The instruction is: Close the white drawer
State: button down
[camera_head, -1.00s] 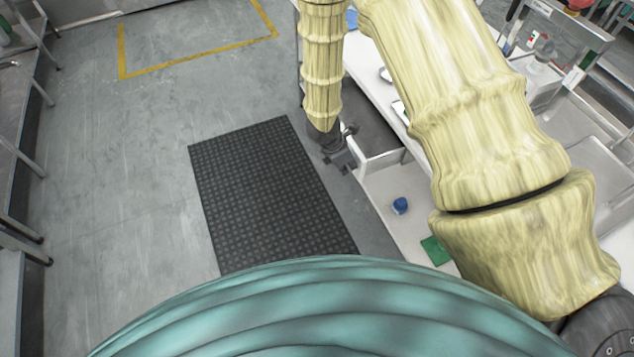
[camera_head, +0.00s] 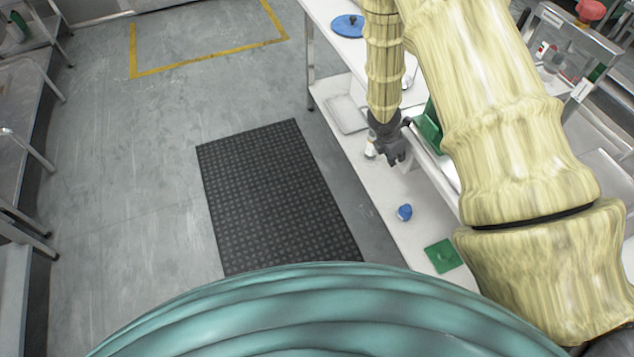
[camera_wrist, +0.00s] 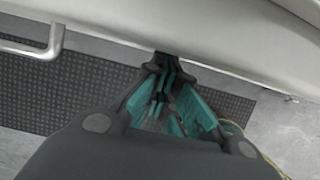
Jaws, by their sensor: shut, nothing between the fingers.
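My gripper (camera_head: 393,157) is shut and empty, beside the white worktable, over its lower shelf. In the wrist view its fingertips (camera_wrist: 163,62) point at the long white front of the drawer (camera_wrist: 210,35) and meet or nearly meet its edge. A bent metal handle (camera_wrist: 35,50) sits left of the fingertips. In the head view my arm and gripper hide most of the drawer. No drawer box sticks out over the floor there, but I cannot tell whether a small gap is left.
The lower shelf (camera_head: 375,190) holds a blue object (camera_head: 404,212) and a green square (camera_head: 443,256). A blue disc (camera_head: 347,26) lies on the tabletop. A dark mat (camera_head: 275,195) covers the floor left of the table, and the floor around it is clear.

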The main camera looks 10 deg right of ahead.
jog(key=shift+d+r, duration=0.1)
jog(key=shift+d, duration=0.1)
jog(key=shift+s+a+r, duration=0.75)
jog(key=shift+a+r, duration=3.25)
jog(key=shift+r, duration=0.5)
jog(key=s+a+f+m+g+y, duration=0.1)
jog(key=s+a+f+m+y, duration=0.25)
jog(key=s+f+m, duration=0.55)
jog(key=s+a+f+m+g+y, duration=0.15)
jog(key=s+a+f, duration=0.4)
jog(key=s, duration=0.65)
jog(key=s+d+f+m+t, duration=0.1)
jog(key=s+f+m, duration=0.1)
jog(key=s+m, duration=0.3)
jog(key=s+d+f+m, duration=0.2)
jog(key=s+m, duration=0.3)
jog(key=s, duration=0.3)
jog(key=shift+t+h+b, duration=0.3)
jog(key=shift+t+b, duration=0.05)
jog(key=shift+b, duration=0.05)
jog(key=shift+d+f, duration=0.1)
